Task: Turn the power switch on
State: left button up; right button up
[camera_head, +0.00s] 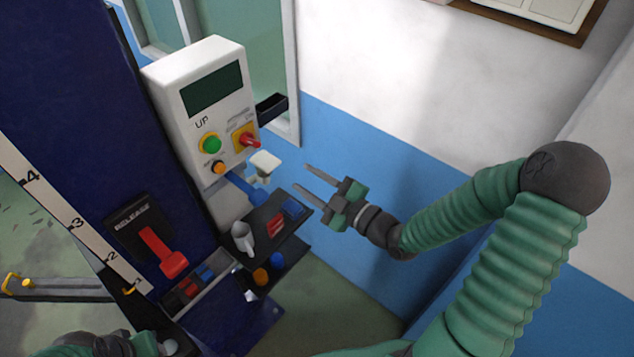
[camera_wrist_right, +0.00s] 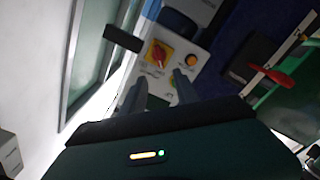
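The power switch (camera_head: 249,139) is a red rotary knob on a yellow plate, at the lower right of a white control box (camera_head: 215,108). It also shows in the right wrist view (camera_wrist_right: 157,55), beyond the fingertips. My right gripper (camera_head: 300,176) is open and empty, to the right of and below the switch, apart from the box. Its two fingers show spread in the right wrist view (camera_wrist_right: 158,80). Part of my left arm's end (camera_head: 110,345) shows at the bottom left edge; its fingers cannot be made out.
The box also has a green button (camera_head: 210,143) and an orange button (camera_head: 218,167). A white cup-like piece (camera_head: 264,165) and a dark tray (camera_head: 275,222) with small items sit below. A red release lever (camera_head: 163,252) is on the blue column. Open space lies around my right gripper.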

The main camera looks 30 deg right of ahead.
jog(key=shift+p+v, duration=0.75)
jog(key=shift+v, duration=0.35)
jog(key=shift+d, duration=0.1)
jog(key=shift+r, duration=0.1)
jog(key=p+v, duration=0.6)
jog(key=v, duration=1)
jog(key=shift+s, duration=0.35)
